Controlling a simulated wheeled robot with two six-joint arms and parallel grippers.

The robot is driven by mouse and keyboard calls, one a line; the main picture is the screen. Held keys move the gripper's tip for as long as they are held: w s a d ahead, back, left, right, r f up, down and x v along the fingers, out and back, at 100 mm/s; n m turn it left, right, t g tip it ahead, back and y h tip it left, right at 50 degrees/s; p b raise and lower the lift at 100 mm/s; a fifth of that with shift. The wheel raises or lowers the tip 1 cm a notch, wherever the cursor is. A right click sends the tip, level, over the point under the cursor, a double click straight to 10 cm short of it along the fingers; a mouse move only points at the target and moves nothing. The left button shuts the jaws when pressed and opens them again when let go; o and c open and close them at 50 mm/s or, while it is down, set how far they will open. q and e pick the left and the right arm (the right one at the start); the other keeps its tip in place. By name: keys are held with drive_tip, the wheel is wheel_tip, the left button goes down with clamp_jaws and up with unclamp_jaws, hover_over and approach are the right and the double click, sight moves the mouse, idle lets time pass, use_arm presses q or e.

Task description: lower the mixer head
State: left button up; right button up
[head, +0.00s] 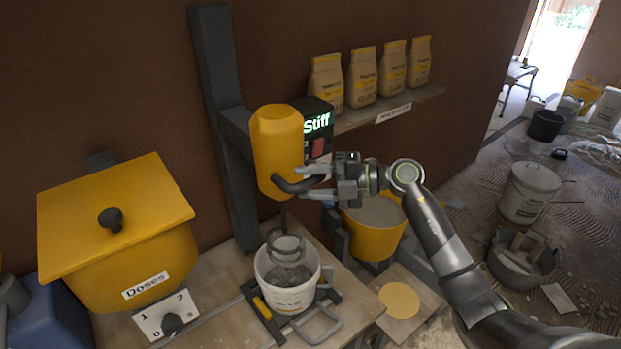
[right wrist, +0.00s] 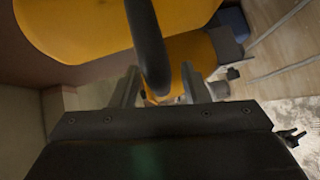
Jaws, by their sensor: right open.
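The yellow mixer head (head: 277,150) hangs on a dark upright post (head: 222,120) above a white bucket (head: 287,291). A ring-shaped whisk (head: 286,245) below the head is at the bucket's mouth. A dark curved handle (head: 298,185) sticks out from the head's lower front. My right gripper (head: 312,182) is at this handle, with its fingers open. In the right wrist view the handle (right wrist: 148,50) passes between the open fingers (right wrist: 158,88), with the yellow head (right wrist: 80,30) behind it. I cannot tell whether the fingers touch the handle. My left gripper is not in view.
A control box reading "Stiff" (head: 316,124) with a red switch is beside the head. A yellow "Doses" bin (head: 120,235) and a dial plate (head: 167,316) are at left. A shelf (head: 390,108) with several bags is behind. A yellow bucket (head: 374,236) stands below my right arm.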

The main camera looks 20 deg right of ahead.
clamp_jaws()
idle(0.3)
drive_tip(key=shift+f, duration=0.1)
wheel_tip(320, 180, down, 19)
drive_tip(key=b, duration=1.2)
drive_tip(key=shift+s+f, duration=0.1)
drive_tip(key=shift+s, duration=0.05)
unclamp_jaws()
